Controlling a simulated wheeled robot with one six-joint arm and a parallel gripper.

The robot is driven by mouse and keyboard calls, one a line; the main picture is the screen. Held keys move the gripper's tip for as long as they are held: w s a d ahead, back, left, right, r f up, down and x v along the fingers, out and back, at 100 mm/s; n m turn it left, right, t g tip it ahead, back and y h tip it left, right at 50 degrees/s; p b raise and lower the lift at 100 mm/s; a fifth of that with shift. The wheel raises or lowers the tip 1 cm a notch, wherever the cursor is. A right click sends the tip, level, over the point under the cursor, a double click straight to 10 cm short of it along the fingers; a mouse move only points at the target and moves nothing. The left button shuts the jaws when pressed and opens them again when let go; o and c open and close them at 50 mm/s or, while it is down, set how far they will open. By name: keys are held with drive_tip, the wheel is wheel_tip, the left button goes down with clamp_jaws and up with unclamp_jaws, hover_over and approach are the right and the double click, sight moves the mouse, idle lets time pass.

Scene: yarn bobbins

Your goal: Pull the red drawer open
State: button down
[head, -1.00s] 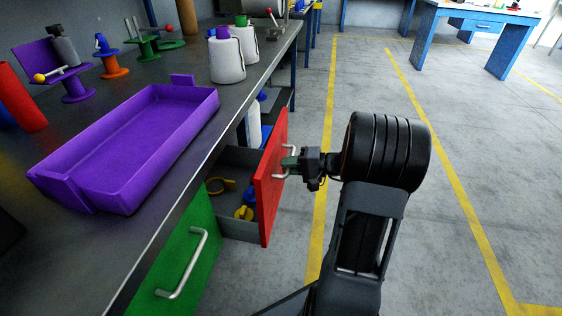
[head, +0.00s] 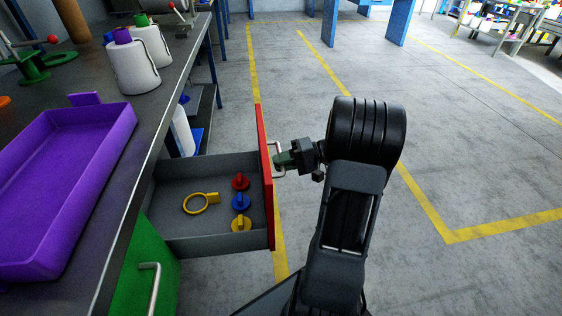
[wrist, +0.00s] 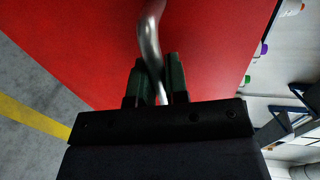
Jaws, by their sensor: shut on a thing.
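The red drawer (head: 264,170) is pulled well out from under the workbench, and its grey inside shows in the head view. Its metal handle (wrist: 150,42) runs down between the green-padded fingers of my gripper (wrist: 157,85) in the wrist view. My gripper (head: 283,160) is shut on the handle, in front of the red face (wrist: 200,40). Inside the drawer lie a yellow ring-shaped piece (head: 200,203) and red (head: 240,181), blue (head: 241,201) and yellow (head: 241,223) knob-like pieces.
A green drawer (head: 130,285) with a metal handle sits nearer on the bench, shut. The floor (head: 440,160) to the right is clear.

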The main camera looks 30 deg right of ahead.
drive_tip(key=shift+s, duration=0.1)
drive_tip(key=c, duration=1.1)
unclamp_jaws()
drive_tip(key=shift+c, duration=0.2)
drive_tip(key=p+v, duration=0.3)
drive_tip(key=v, duration=1)
drive_tip(key=shift+s+d+p, duration=0.2)
drive_tip(key=shift+d+p, duration=0.1)
drive_tip(key=shift+d, duration=0.05)
drive_tip(key=w+a+r+n+g+h+p, duration=0.15)
drive_tip(key=a+r+g+h+p, duration=0.4)
drive_tip(key=a+r+p, duration=0.9)
drive_tip(key=s+a+r+n+t+h+p, duration=0.1)
drive_tip(key=s+a+r+n+h+p, duration=0.1)
drive_tip(key=r+p, duration=0.5)
drive_tip(key=s+a+r+n+t+h+p, duration=0.1)
drive_tip(key=s+a+r+h+p, duration=0.3)
drive_tip(key=r, duration=0.7)
drive_tip(key=a+h+p, duration=0.2)
drive_tip(key=a+p, duration=0.2)
drive_tip(key=a, duration=0.1)
drive_tip(key=shift+a+n+t+h, duration=0.3)
drive_tip(key=shift+n+t+h, duration=0.05)
